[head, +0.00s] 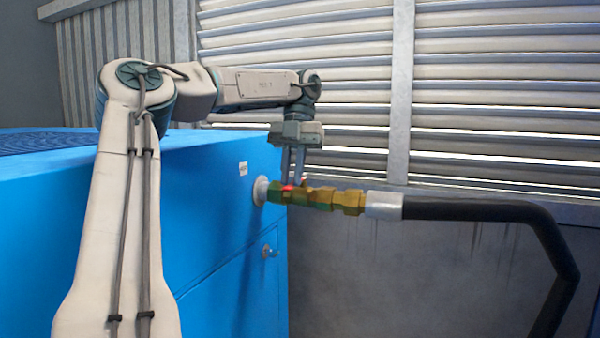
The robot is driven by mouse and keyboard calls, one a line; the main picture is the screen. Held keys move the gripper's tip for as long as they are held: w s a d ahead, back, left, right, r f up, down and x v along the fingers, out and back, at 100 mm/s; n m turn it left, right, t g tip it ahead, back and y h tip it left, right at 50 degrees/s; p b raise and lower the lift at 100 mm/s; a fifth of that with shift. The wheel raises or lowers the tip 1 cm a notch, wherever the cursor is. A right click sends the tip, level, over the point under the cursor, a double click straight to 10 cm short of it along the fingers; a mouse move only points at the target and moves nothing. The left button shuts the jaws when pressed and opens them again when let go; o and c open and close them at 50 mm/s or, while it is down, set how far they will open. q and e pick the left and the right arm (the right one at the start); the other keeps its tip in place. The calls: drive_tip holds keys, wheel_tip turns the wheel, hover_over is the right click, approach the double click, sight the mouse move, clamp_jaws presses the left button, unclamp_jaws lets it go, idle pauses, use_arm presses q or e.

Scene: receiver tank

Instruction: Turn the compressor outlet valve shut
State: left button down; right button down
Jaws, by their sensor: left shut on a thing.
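The compressor outlet valve (325,198) is a brass body on a short pipe that comes out of the side of the blue compressor (210,215). A small red part, which looks like its handle (289,188), shows at the top near the compressor. My left gripper (292,180) points down from above and is shut on the red handle. Its fingertips hide most of the handle, so I cannot tell its exact angle. My right gripper is not in the view.
A black hose (470,209) with a grey collar (384,205) runs right from the valve and bends down. A small knob (270,252) sits on the compressor side below the valve. Louvred wall panels (500,90) stand behind. Free room lies above the hose.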

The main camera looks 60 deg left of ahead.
use_arm(q)
drive_tip(key=shift+s+a+r+m, duration=0.15)
drive_tip(key=shift+s+a+m, duration=0.1)
drive_tip(key=shift+a+m, duration=0.3)
drive_tip(key=shift+d, duration=0.15)
drive_tip(key=c, duration=1.5)
unclamp_jaws()
drive_tip(key=shift+o, duration=0.6)
drive_tip(key=shift+w, duration=0.1)
